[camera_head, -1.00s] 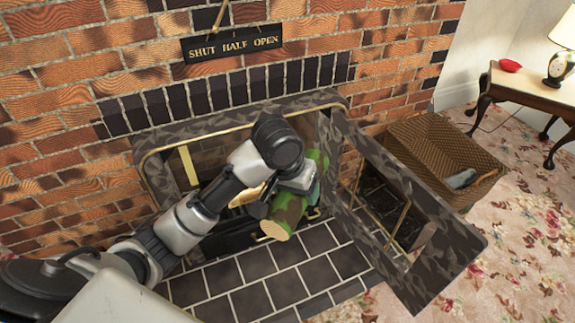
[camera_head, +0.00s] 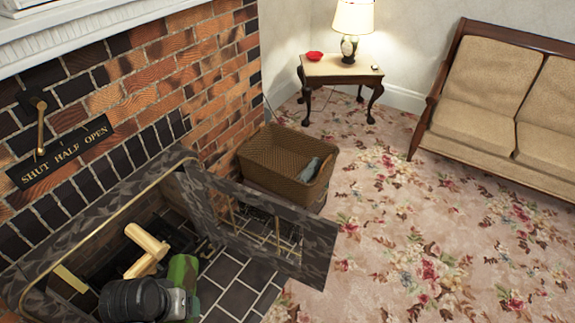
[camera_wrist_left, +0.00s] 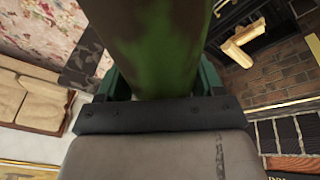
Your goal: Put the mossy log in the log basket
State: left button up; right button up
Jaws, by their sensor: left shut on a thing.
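The mossy log (camera_head: 183,270), green and brown, is in my left gripper (camera_head: 188,303) at the bottom left of the head view, in front of the fireplace opening. In the left wrist view the log (camera_wrist_left: 155,40) stands between the two teal fingers of the gripper (camera_wrist_left: 162,82), which is shut on it. The woven brown log basket (camera_head: 262,168) stands on the floor right of the fireplace, apart from the log. A grey-blue thing (camera_head: 309,168) lies in it. My arm hides the log's lower part in the head view. My right gripper is out of view.
The fireplace's dark patterned door (camera_head: 310,262) stands open between the log and the basket. Pale logs (camera_head: 147,248) sit in the opening. A side table (camera_head: 340,69) and a sofa (camera_head: 495,100) stand at the back. The floral carpet (camera_head: 420,240) is clear.

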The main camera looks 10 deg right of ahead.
aim_at(282, 168)
jog(key=i+l+z, duration=0.45)
jog(key=l, duration=0.15)
jog(key=i+l+z, duration=0.6)
jog(key=i, duration=0.6)
jog(key=i+l+z, duration=0.2)
jog(key=i, duration=0.6)
jog(key=i+j+u, duration=0.1)
jog(key=i+u, duration=0.75)
jog(key=i+l+u, duration=0.15)
jog(key=u, duration=0.3)
jog(key=i+l+u, duration=0.4)
jog(key=i+u, duration=0.2)
jog(key=u, duration=0.2)
jog(key=i+l+u, duration=0.1)
jog(key=u, duration=0.35)
jog(key=i+l+u, duration=0.2)
jog(key=u, duration=0.2)
jog(key=i+l+u, duration=0.2)
jog(key=u, duration=0.2)
jog(key=i+l+u, duration=0.1)
jog(key=l+u, duration=0.15)
jog(key=u, duration=0.2)
